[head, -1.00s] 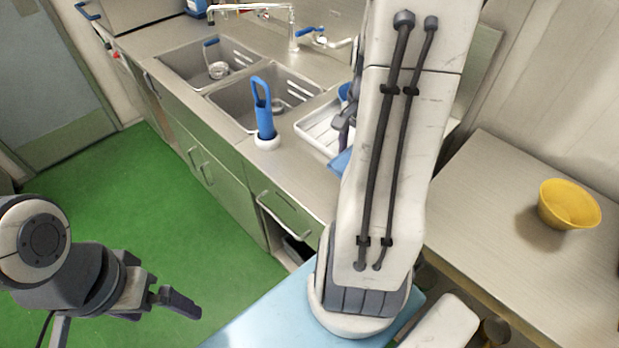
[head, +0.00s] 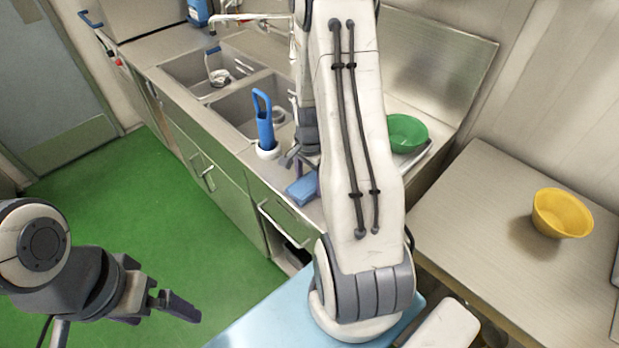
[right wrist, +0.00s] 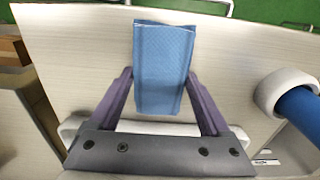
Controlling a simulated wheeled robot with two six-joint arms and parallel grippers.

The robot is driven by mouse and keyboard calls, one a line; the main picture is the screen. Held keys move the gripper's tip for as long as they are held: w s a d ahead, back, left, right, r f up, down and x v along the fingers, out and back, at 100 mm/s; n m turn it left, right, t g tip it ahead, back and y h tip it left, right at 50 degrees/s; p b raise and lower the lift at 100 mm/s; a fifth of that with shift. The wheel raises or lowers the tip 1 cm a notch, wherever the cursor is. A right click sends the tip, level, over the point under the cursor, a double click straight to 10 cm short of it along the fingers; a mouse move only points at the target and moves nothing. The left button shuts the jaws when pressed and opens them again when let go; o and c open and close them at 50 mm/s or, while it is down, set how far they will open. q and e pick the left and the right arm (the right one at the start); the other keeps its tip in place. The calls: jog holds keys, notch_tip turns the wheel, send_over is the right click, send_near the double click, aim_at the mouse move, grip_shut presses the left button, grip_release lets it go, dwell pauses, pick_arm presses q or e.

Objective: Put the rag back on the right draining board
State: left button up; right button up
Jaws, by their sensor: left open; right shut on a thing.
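The blue rag (head: 302,190) is in my right gripper (head: 298,162), over the front part of the right draining board (head: 262,182). In the right wrist view the rag (right wrist: 164,66) hangs folded between the two purple fingers of my right gripper (right wrist: 160,92), with the pale board surface (right wrist: 80,55) behind it. I cannot tell whether the rag touches the board. My right arm hides part of the board in the head view. My left gripper (head: 178,300) is open and empty, low on the left above the green floor.
A blue-handled brush stands in a white holder (head: 267,151) left of the rag. Two sinks (head: 240,100) lie further left. A green bowl (head: 406,132) sits on a tray right of my right arm. A yellow bowl (head: 562,212) stands on the right-hand table (head: 470,210).

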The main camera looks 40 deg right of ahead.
aim_at(310, 182)
jog(key=shift+f, duration=0.2)
jog(key=o, duration=1.3)
jog(key=shift+c, duration=0.2)
jog(key=shift+r, duration=0.7)
notch_tip(310, 182, up, 11)
jog(key=b, duration=0.1)
jog(key=shift+f, duration=0.1)
